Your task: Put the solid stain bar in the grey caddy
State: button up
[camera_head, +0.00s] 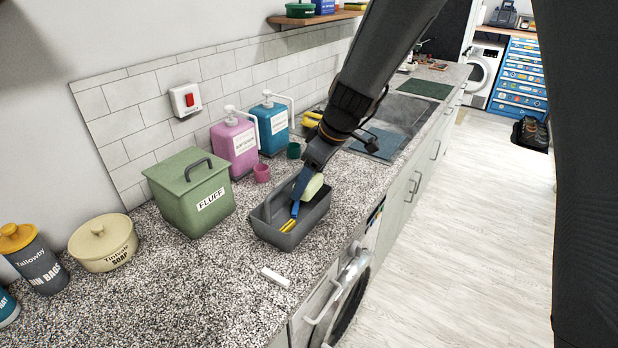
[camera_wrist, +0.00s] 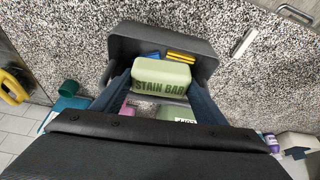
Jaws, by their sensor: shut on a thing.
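The stain bar (camera_head: 314,187) is a pale green block; its dark "STAIN BAR" lettering faces the wrist camera (camera_wrist: 162,75). My gripper (camera_head: 304,186) is shut on it, with one blue-grey finger on each side in the wrist view (camera_wrist: 160,84). The grey caddy (camera_head: 268,234) is an open tray with a handle, standing on the speckled counter; it also shows in the wrist view (camera_wrist: 165,33). The bar is over the caddy's opening, near rim height. I cannot tell whether it touches the caddy. My gripper hides part of the handle.
Yellow (camera_head: 289,225) and blue (camera_head: 295,209) items lie in the caddy's near end. A green FLUFF box (camera_head: 190,205), a pink pump bottle (camera_head: 236,146) and a blue one (camera_head: 272,127) stand behind it. A small white piece (camera_head: 276,277) lies in front.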

jog(key=shift+f, duration=0.2)
jog(key=shift+f+b, duration=1.35)
jog(key=shift+f, duration=0.9)
jog(key=shift+s+d+f, duration=0.1)
jog(key=shift+s+f, duration=0.05)
jog(key=shift+f, duration=0.15)
jog(key=c, duration=0.3)
jog(key=o, duration=1.5)
jog(key=shift+o, duration=0.2)
jog(key=shift+d+r, duration=0.1)
jog(key=shift+r, duration=0.4)
jog(key=shift+b+v, duration=1.1)
jog(key=shift+v, duration=2.3)
